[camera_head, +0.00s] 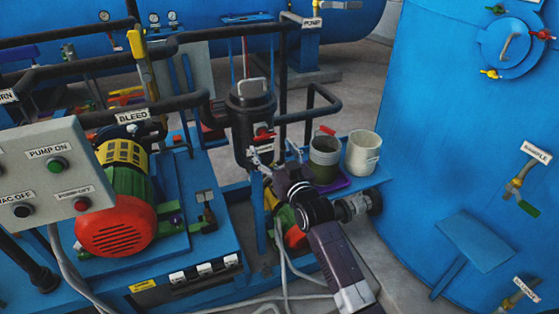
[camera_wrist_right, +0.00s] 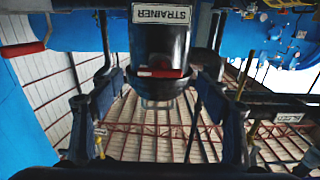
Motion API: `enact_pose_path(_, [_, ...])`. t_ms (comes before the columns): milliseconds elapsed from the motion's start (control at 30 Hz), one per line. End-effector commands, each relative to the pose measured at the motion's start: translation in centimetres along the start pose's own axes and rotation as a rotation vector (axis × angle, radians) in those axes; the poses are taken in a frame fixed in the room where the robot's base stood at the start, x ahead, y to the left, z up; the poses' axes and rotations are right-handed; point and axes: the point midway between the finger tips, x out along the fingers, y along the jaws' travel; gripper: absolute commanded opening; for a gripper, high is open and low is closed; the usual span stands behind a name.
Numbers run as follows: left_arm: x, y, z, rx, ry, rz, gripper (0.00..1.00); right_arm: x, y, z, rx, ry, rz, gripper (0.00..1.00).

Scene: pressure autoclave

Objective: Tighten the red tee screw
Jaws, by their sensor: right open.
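The black strainer (camera_head: 252,115) stands upright in the middle of the head view, with a grey handle on its lid. The red tee screw (camera_head: 264,134) sits on its front, above a small white label. In the right wrist view the strainer (camera_wrist_right: 160,42) hangs from the top with an inverted label. The tee screw shows as a red bar (camera_wrist_right: 160,73) between the finger directions. My right gripper (camera_head: 264,158) is just below and in front of the screw, apart from it. Its two fingers (camera_wrist_right: 158,108) are spread wide and empty. My left gripper is not in view.
A grey-green bucket (camera_head: 324,160) and a white bucket (camera_head: 362,153) stand close right of my right gripper. Black pipes (camera_head: 312,115) pass beside the strainer. A red-fronted motor (camera_head: 115,226) and a button panel (camera_head: 45,165) are at left. A large blue tank (camera_head: 430,130) fills the right.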

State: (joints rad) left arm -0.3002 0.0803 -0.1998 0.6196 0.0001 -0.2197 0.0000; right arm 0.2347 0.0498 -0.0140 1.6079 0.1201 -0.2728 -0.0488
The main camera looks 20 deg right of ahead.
Motion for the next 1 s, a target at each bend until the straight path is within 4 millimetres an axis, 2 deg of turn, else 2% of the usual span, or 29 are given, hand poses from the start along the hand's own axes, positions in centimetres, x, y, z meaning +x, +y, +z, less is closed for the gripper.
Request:
enact_pose_path(33, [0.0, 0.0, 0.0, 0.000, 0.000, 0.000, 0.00, -1.1, 0.0, 0.1, 0.000, -0.001, 0.000, 0.70])
enact_pose_path(200, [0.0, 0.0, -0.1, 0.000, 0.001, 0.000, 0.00, -3.9, 0.0, 0.1, 0.000, -0.001, 0.000, 0.70])
enact_pose_path(400, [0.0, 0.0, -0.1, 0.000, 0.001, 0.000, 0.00, -5.8, 0.0, 0.0, 0.001, -0.001, 0.000, 0.70])
enact_pose_path(900, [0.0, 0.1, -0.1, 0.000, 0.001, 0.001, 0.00, -6.2, 0.0, 0.0, 0.001, -0.001, 0.000, 0.70])
enact_pose_path(1000, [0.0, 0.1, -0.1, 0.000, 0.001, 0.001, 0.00, -6.2, 0.0, 0.7, 0.000, -0.012, -0.001, 0.70])
